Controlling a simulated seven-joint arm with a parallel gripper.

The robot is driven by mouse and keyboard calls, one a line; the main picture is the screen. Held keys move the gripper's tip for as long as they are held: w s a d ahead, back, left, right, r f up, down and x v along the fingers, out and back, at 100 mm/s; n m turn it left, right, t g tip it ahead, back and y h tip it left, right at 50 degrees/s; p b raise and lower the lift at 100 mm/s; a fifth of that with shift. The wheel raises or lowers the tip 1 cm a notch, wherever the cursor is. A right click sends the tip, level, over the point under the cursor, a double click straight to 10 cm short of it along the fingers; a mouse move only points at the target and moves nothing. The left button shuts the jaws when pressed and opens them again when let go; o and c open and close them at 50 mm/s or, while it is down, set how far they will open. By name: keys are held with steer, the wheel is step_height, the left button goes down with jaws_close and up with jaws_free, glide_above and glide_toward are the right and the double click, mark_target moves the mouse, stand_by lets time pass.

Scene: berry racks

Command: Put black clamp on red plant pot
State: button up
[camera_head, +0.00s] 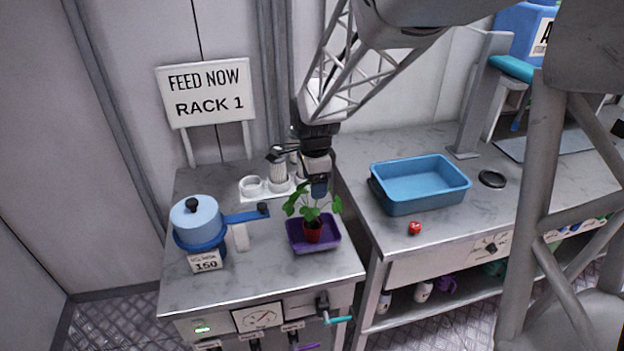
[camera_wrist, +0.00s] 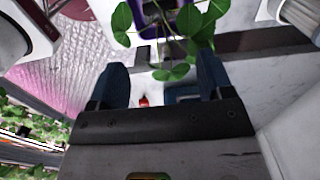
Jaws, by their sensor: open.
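The red plant pot (camera_head: 313,232) stands upright in a purple tray (camera_head: 331,246) on the left bench. It holds a green leafy plant (camera_head: 309,207). My gripper (camera_head: 319,190) is just above the plant, fingers pointing down. In the wrist view my gripper (camera_wrist: 163,75) has its two blue fingers apart, with nothing clearly held between them. Leaves (camera_wrist: 172,72) show around and beyond the fingertips, with part of the purple tray (camera_wrist: 150,14). I cannot clearly make out a black clamp. A small dark shape (camera_head: 276,153) is left of my wrist, but I cannot tell what it is.
A blue pot (camera_head: 197,221) with a long handle stands left of the tray. A white holder (camera_head: 264,188) with cups is behind. The right bench has a blue bin (camera_head: 420,185), a small red item (camera_head: 414,228) and a black disc (camera_head: 492,179). A gap separates the benches.

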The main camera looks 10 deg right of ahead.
steer(key=shift+s, duration=0.1)
stand_by(0.3)
steer(key=s+r+n+t, duration=0.1)
steer(key=s+r+n, duration=0.3)
steer(key=s, duration=0.5)
steer(key=s+r+n, duration=0.4)
steer(key=s+n, duration=0.4)
steer(key=s, duration=0.2)
steer(key=s+d+r+n+t, duration=0.1)
steer(key=s+r+n, duration=0.2)
steer(key=s, duration=0.6)
steer(key=n, duration=0.2)
steer(key=shift+s+r+n+t, duration=0.15)
steer(key=shift+r+n+t, duration=0.15)
steer(key=shift+r+n, duration=0.1)
